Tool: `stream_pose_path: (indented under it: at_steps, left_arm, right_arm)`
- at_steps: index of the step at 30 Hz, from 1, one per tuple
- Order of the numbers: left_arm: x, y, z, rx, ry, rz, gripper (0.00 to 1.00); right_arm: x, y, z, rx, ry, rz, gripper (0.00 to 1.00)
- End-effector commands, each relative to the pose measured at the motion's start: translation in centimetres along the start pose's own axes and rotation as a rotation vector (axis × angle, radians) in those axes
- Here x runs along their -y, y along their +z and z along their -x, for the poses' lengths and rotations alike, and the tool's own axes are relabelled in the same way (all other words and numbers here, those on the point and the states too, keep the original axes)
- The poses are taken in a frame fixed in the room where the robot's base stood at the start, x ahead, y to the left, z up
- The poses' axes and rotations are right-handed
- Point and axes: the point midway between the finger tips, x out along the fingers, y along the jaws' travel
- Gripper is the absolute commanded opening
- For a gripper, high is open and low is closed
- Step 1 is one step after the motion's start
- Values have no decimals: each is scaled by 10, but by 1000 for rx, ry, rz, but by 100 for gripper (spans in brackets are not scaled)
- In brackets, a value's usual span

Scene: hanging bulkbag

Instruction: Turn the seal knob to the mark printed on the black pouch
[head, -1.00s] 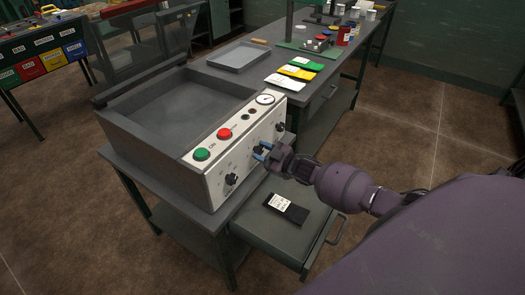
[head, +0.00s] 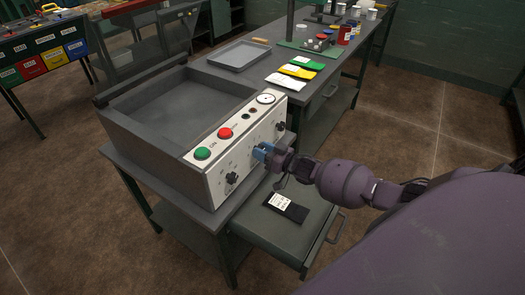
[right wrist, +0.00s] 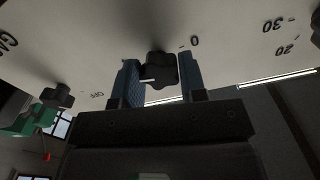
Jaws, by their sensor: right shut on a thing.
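The machine's white front panel (head: 243,146) carries three black knobs. My right gripper (head: 264,153) is at the middle knob and hides most of it in the head view. I cannot read which knob is labelled seal. The black pouch (head: 298,212) lies in the open drawer, with a white printed label too small to read. My left gripper is not in view.
The lower-left knob (head: 231,178) and upper-right knob (head: 281,126) flank the held one. Green (head: 202,153) and red (head: 225,133) buttons and a round gauge (head: 266,98) are above. The open drawer (head: 262,222) juts out below my right arm.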

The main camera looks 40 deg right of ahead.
Motion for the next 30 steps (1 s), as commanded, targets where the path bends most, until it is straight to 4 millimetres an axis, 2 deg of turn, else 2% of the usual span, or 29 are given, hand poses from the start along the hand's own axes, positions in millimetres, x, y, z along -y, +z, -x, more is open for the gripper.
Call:
stream_pose_path:
  at_steps: [14, 15, 19, 30]
  left_arm:
    - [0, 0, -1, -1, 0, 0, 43]
    - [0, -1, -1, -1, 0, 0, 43]
    - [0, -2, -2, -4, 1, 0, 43]
    - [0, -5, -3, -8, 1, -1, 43]
  right_arm:
    - [0, 0, 0, 0, 1, -15, 15]
    - [0, 0, 0, 0, 1, -15, 45]
    - [0, 0, 0, 0, 1, -14, 64]
    - [0, 0, 5, 1, 1, -12, 64]
